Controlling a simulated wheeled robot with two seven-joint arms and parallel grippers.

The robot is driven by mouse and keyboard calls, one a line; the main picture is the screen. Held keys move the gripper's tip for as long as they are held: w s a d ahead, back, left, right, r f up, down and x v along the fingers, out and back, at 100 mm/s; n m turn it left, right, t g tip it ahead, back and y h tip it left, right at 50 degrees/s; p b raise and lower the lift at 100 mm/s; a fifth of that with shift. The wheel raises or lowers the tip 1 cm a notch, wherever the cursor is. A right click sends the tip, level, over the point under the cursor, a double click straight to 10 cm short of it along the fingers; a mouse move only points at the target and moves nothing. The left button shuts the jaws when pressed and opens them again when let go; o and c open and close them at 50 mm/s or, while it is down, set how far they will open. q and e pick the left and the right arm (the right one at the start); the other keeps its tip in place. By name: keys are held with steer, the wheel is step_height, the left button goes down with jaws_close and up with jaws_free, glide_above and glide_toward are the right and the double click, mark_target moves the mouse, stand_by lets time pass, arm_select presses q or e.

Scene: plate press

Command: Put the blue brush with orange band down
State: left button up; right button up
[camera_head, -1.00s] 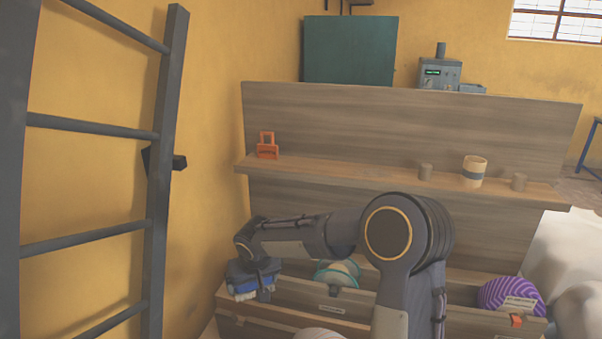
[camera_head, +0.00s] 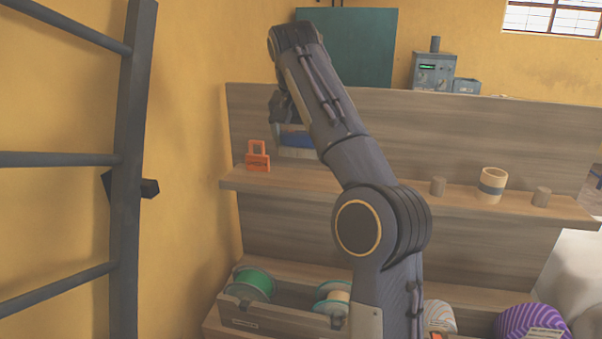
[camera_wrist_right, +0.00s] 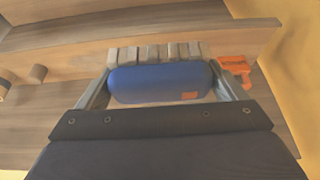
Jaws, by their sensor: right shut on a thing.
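The brush is in my right gripper. In the right wrist view its blue body (camera_wrist_right: 160,83) lies crosswise between the two fingers, with an orange patch on it and pale bristle blocks beyond. In the head view a blue strip of the brush (camera_head: 294,140) and its pale bristles show beside my forearm. My right gripper (camera_head: 285,118) is shut on the brush, in front of the back panel, just right of the orange padlock-shaped thing and about shelf height. The arm hides part of the brush. My left gripper is not in view.
The wooden shelf (camera_head: 400,192) holds the orange padlock-shaped thing (camera_head: 257,157) at its left and a cream banded cup (camera_head: 491,185) between two small cylinders. Its middle stretch looks clear. Below are bins with a green spool (camera_head: 251,284) and purple yarn (camera_head: 530,322). A dark ladder (camera_head: 130,170) stands left.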

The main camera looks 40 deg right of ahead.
steer(key=w+d+f+p, duration=0.1)
steer(key=w+d+f, duration=0.1)
steer(key=w, duration=0.1)
steer(key=w+d+f+p, duration=0.1)
steer(key=w+d+f, duration=0.2)
steer(key=w+d+f+p, duration=0.1)
steer(key=w+d+f, duration=0.1)
steer(key=w+f, duration=0.1)
steer(key=shift+w+d+f+p, duration=0.15)
steer(key=shift+w+d+p, duration=0.15)
steer(key=shift+d, duration=0.1)
steer(key=shift+w+d+f, duration=0.2)
steer(key=shift+w+f, duration=0.1)
steer(key=shift+f, duration=0.15)
steer(key=x, duration=0.2)
steer(key=shift+s+a+f, duration=0.1)
steer(key=shift+f, duration=0.75)
steer(key=shift+f, duration=0.1)
